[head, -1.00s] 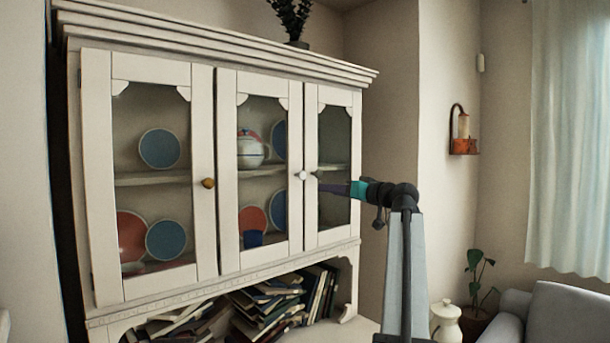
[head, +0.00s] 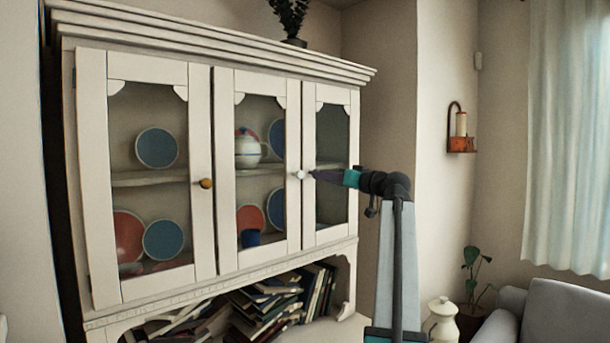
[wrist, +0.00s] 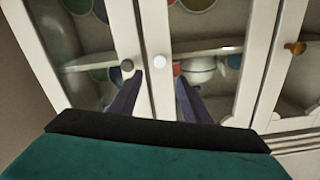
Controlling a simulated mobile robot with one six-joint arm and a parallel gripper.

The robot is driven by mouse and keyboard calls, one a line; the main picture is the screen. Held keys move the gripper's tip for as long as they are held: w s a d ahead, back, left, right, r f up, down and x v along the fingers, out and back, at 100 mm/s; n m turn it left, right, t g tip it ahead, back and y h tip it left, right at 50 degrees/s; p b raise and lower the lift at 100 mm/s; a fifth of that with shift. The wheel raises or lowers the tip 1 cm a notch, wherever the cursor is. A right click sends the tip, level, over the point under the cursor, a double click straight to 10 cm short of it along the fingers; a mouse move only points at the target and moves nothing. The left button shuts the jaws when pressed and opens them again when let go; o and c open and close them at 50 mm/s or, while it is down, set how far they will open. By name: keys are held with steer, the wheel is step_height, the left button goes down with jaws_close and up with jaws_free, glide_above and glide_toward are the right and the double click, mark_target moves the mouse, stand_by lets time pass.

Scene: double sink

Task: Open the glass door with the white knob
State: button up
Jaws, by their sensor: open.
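The white knob (head: 300,174) sits on the right edge of the middle glass door (head: 224,160) of a white cabinet. All three doors look shut. My gripper (head: 318,175) is just right of the knob in the head view, its tips pointing left towards it. In the wrist view my gripper (wrist: 158,80) is open and empty. The white knob (wrist: 160,62) shows there between and just beyond the two dark fingertips. A grey knob (wrist: 127,65) on the neighbouring door is close by the left fingertip. I cannot tell whether they touch.
An orange-brown knob (head: 206,183) is on the left door. Plates and a white teapot (head: 248,150) stand behind the glass. Books (head: 265,305) lie on the open shelf below. A sofa (head: 560,305) and a plant (head: 473,262) are at the right.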

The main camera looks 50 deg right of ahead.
mark_target(302, 175)
steer(key=w+p, duration=0.1)
steer(key=w, duration=0.2)
steer(key=w+p, duration=0.1)
steer(key=w, duration=0.3)
steer(key=w+p, duration=0.1)
steer(key=w, duration=0.2)
steer(key=shift+w+d+p, duration=0.3)
steer(key=shift+w+d, duration=0.05)
